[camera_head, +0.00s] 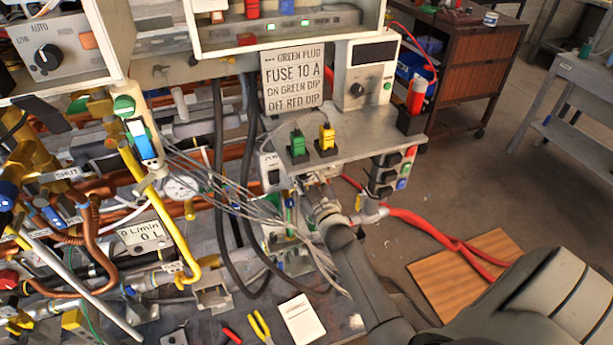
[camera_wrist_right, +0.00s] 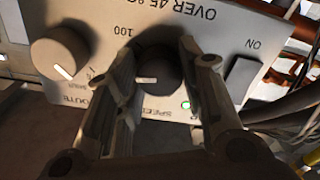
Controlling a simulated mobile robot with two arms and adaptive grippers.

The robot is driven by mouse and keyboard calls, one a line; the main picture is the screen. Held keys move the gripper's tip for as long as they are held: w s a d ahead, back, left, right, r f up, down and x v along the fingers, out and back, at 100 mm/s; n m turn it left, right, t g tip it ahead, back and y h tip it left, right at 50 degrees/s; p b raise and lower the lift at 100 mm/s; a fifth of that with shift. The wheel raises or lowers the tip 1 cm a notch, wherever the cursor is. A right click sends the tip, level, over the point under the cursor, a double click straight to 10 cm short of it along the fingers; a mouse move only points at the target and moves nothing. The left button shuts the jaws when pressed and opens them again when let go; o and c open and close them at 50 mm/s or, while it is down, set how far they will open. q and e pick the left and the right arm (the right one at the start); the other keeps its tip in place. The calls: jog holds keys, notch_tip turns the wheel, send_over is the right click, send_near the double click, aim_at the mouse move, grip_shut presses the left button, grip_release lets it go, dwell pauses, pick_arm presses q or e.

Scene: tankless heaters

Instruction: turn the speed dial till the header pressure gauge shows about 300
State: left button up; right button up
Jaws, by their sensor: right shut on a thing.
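The speed dial (camera_wrist_right: 158,70), a dark round knob with a pale pointer mark, sits on a grey panel (camera_wrist_right: 222,45) in the right wrist view. My right gripper (camera_wrist_right: 162,62) is shut on it, one finger on each side. Its "SPEED" label is partly hidden by the fingers. In the head view my right gripper (camera_head: 316,197) reaches up under the grey shelf box, and the dial is hidden. A round white gauge (camera_head: 183,187) stands among the pipes at the left; its reading is too small to tell, and I cannot tell if it is the header pressure gauge. My left gripper is not in view.
A second knob (camera_wrist_right: 62,55) is left of the dial and a dark switch (camera_wrist_right: 242,78) right of it. Thin grey wires (camera_head: 235,195) and black hoses (camera_head: 222,180) hang left of my right gripper. A red hose (camera_head: 425,225) runs along the right.

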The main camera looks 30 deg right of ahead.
dwell(0.3)
jog(key=o, duration=1)
jog(key=shift+o, duration=0.2)
jog(key=shift+s, duration=0.1)
jog(key=v, duration=1.2)
jog(key=s+a+f+g+y, duration=0.1)
jog(key=s+a+f+g, duration=0.25)
jog(key=f, duration=0.75)
jog(key=s+a+f+g+y, duration=0.1)
jog(key=s+a+f+g, duration=0.3)
jog(key=f, duration=0.7)
jog(key=s+a+f+g+y, duration=0.1)
jog(key=s+a+f+y, duration=0.3)
jog(key=f, duration=0.7)
jog(key=s+f+g+h, duration=0.1)
jog(key=s+f+g, duration=0.3)
jog(key=s, duration=1)
jog(key=s+f+g+h, duration=0.1)
jog(key=s+f+g, duration=0.3)
jog(key=s+f, duration=0.7)
jog(key=s, duration=0.4)
jog(key=shift+s+f, duration=0.2)
jog(key=shift+s, duration=0.15)
